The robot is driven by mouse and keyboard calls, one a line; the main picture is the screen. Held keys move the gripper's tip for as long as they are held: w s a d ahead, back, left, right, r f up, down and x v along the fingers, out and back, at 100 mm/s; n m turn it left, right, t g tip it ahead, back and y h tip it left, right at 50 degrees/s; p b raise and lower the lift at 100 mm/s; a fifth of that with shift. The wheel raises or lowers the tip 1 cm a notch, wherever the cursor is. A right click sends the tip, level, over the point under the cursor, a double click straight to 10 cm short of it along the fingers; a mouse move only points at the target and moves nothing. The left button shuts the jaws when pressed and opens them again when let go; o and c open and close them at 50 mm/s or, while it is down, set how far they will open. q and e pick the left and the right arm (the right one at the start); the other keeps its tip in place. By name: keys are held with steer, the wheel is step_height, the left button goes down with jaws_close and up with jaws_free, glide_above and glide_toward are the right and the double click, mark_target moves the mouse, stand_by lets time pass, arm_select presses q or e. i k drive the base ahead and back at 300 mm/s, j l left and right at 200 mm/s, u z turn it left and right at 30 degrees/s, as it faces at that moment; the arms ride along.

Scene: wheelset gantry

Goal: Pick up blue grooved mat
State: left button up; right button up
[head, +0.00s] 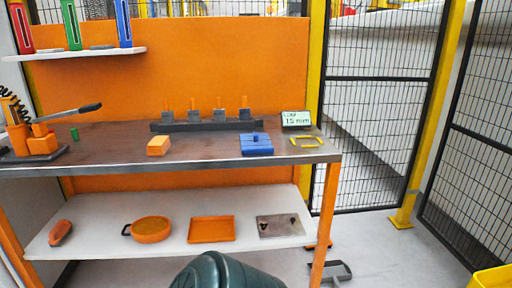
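The blue grooved mat (257,149) lies on the brown workbench top (200,154), right of the middle and near the front edge. A small darker blue piece (255,137) shows at its top and seems to rest on it. No gripper is touching the mat. Neither of my grippers is in the head view.
A yellow frame (307,143) and a "15 mm" sign (296,119) stand right of the mat. A dark rack (207,125) with several posts is behind it. An orange block (159,146) lies to the left, with bare bench between.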

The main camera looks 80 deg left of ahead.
mark_target(254, 143)
steer(key=u, duration=2.55)
